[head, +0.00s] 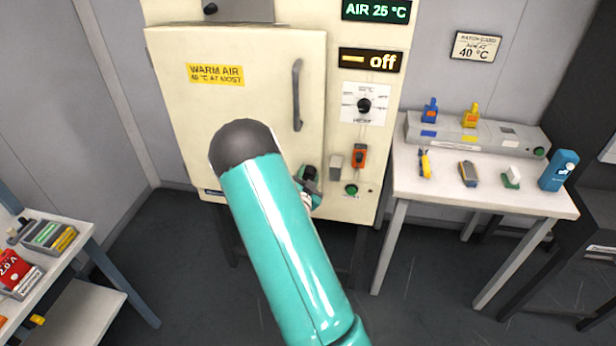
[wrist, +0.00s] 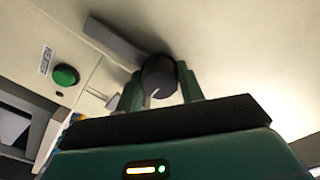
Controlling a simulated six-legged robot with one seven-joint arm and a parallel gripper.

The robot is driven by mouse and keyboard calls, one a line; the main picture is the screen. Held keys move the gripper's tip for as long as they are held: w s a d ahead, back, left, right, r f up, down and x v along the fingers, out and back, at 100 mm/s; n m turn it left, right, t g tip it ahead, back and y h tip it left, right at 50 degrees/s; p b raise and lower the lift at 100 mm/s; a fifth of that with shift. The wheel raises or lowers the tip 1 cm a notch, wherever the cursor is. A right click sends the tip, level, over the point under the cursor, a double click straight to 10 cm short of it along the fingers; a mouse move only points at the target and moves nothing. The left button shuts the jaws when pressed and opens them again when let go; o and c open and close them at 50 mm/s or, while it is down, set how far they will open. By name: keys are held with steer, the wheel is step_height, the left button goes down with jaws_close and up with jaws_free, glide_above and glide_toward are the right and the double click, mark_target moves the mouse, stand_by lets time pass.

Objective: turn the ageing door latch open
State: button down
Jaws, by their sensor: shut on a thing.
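The cream ageing door (head: 235,115) carries a "WARM AIR" label and a long grey handle (head: 297,95). It looks closed. In the wrist view the latch has a dark round knob (wrist: 160,82) and a flat grey bar (wrist: 112,40) reaching up and left from it towards the door's edge seam. My gripper (wrist: 160,88) is shut on the latch knob, with a finger on either side. In the head view my gripper (head: 309,180) is at the door's lower right; my teal arm hides part of the door, and the latch is hard to make out.
Right of the door are a dial (head: 364,105), an orange switch (head: 359,156) and a green button (head: 351,189), which also shows in the wrist view (wrist: 65,75). The display (head: 370,61) reads "off". A white table (head: 480,195) stands right, a shelf (head: 75,290) left.

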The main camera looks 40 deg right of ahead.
steer(key=shift+f+m, duration=0.1)
steer(key=shift+m, duration=0.9)
steer(key=shift+a, duration=0.1)
steer(key=c, duration=0.9)
jaws_free()
steer(key=v, duration=1.3)
steer(key=shift+s+a, duration=0.25)
steer(key=shift+a, duration=0.05)
